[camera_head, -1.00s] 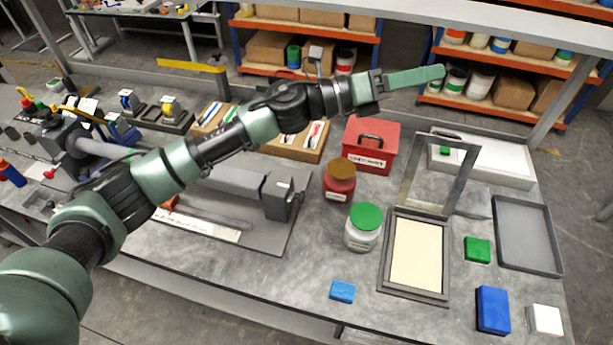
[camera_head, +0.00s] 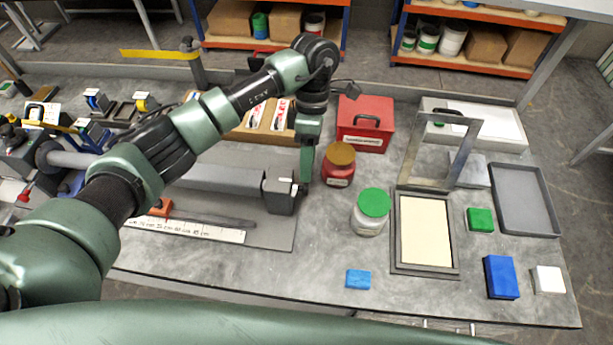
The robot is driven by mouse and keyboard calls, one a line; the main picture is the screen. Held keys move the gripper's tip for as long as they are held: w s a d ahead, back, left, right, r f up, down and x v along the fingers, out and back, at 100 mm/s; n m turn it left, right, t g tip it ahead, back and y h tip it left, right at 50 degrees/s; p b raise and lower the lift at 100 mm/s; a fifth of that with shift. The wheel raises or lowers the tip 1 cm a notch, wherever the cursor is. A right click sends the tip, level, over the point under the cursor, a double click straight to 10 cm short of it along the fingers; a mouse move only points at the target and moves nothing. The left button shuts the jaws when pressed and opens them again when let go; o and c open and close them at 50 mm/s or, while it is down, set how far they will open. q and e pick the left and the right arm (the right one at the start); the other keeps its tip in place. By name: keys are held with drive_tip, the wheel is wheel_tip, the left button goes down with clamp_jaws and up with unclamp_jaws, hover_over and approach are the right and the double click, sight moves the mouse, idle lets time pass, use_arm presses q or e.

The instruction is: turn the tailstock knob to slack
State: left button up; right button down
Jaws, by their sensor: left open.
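The grey tailstock block (camera_head: 279,192) stands at the right end of a long grey bar (camera_head: 215,177) on a dark plate. My left gripper (camera_head: 305,180) points down at the block's right end, with its green fingers close beside or touching it; I cannot tell which. It is open, though the fingers overlap in this view. The tailstock knob cannot be made out and may be hidden behind the fingers. Small white marks show on top of the block near the fingers. My right gripper is not in view.
A red jar (camera_head: 339,167) stands just right of the gripper, with a green-lidded jar (camera_head: 369,215) nearer the front. A red toolbox (camera_head: 363,135) is behind. A white ruler strip (camera_head: 185,229) lies in front of the bar. Bench space in front of the jars is mostly clear.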

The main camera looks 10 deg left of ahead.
sight(306, 184)
use_arm(q)
drive_tip(key=p+x, duration=0.2)
drive_tip(key=x, duration=0.3)
drive_tip(key=shift+s, duration=0.15)
drive_tip(key=shift+s+f, duration=0.1)
drive_tip(key=shift+f, duration=0.35)
clamp_jaws()
